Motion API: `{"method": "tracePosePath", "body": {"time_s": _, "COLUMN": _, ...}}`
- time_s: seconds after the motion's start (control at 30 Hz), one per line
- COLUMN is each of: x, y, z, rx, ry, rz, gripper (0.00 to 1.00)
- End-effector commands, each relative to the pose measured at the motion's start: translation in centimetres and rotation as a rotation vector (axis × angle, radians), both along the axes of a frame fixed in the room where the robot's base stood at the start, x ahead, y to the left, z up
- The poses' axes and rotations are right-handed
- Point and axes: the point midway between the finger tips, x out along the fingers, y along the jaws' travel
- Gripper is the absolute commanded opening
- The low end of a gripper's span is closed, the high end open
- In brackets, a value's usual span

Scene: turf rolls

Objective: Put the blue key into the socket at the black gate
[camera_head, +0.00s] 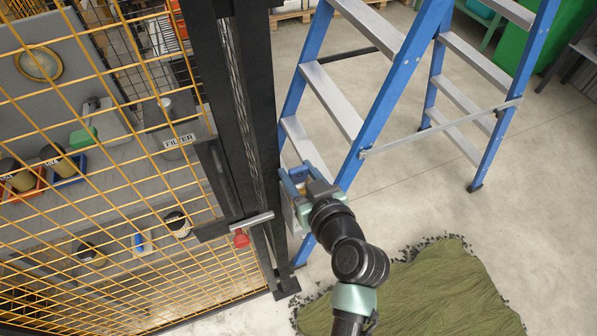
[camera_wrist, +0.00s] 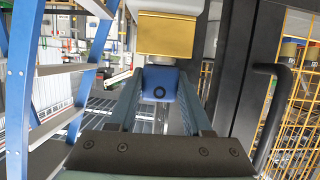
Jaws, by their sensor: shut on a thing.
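In the wrist view the blue key (camera_wrist: 160,84), a small blue block with a dark ring mark, sits between the two fingers of my gripper (camera_wrist: 160,78), which is shut on it. A gold block (camera_wrist: 165,36) under a pale housing lies just beyond the key, with a short grey stem between them. I cannot tell whether key and gold block are joined. In the head view my gripper (camera_head: 294,182) is beside the post of the black gate (camera_head: 238,110), at a pale grey box (camera_head: 290,212) partly hidden by my gripper. No socket opening is clearly visible.
A blue stepladder (camera_head: 345,110) stands close right of my gripper. A black handle (camera_head: 218,175) and a metal bar (camera_head: 250,221) with a red piece (camera_head: 241,238) are on the gate. Yellow mesh (camera_head: 110,200) fills the left. A green cloth (camera_head: 430,295) lies on the floor.

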Motion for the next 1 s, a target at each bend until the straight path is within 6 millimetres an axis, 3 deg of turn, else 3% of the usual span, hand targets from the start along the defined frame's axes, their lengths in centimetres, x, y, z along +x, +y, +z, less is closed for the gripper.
{"method": "tracePosePath", "body": {"time_s": 0.1, "x": -0.1, "y": 0.0, "z": -0.3, "rx": -0.002, "ry": 0.007, "rz": 0.001, "gripper": 0.0}}
{"method": "tracePosePath", "body": {"time_s": 0.13, "x": -0.1, "y": 0.0, "z": -0.3, "rx": -0.002, "ry": 0.007, "rz": 0.001, "gripper": 0.53}}
{"method": "tracePosePath", "body": {"time_s": 0.3, "x": -0.1, "y": 0.0, "z": -0.3, "rx": -0.001, "ry": 0.006, "rz": 0.001, "gripper": 0.84}}
{"method": "tracePosePath", "body": {"time_s": 0.73, "x": -0.7, "y": -0.3, "z": 0.0, "rx": 0.0, "ry": 0.004, "rz": -0.001, "gripper": 0.84}}
{"method": "tracePosePath", "body": {"time_s": 1.0, "x": -4.8, "y": -2.0, "z": 1.3, "rx": -0.002, "ry": 0.005, "rz": -0.003, "gripper": 0.84}}
